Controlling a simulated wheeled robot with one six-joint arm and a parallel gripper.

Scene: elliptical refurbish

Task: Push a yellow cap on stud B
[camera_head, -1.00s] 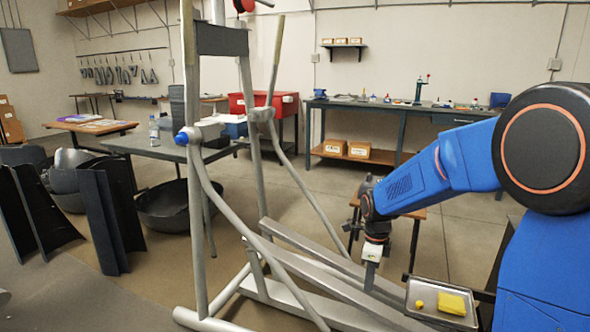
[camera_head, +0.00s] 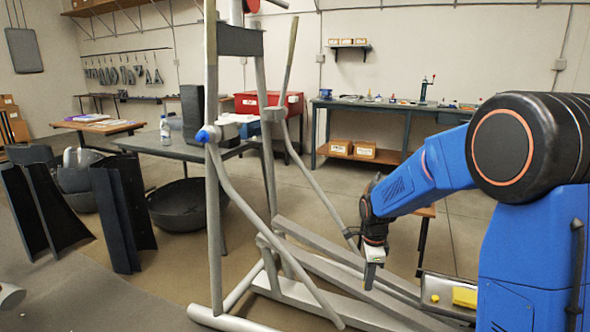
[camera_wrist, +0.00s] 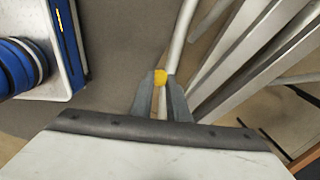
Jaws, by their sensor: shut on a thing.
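My gripper (camera_head: 371,278) points down beside the grey elliptical frame (camera_head: 214,200) in the head view. In the wrist view my gripper (camera_wrist: 160,85) is shut on a small yellow cap (camera_wrist: 159,77), which shows between the fingertips. The cap is apart from the frame. A blue part (camera_head: 203,135) sits on the left upright's joint, and a matching joint (camera_head: 275,115) is on the other upright. I cannot tell which stud is B.
A tray (camera_head: 432,307) with a yellow block (camera_head: 464,297) is at my side, partly hidden by my body. Frame rails (camera_wrist: 245,55) run close to the right of my gripper. Dark shrouds (camera_head: 120,215) stand on the floor at left. A workbench (camera_head: 390,108) is along the back wall.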

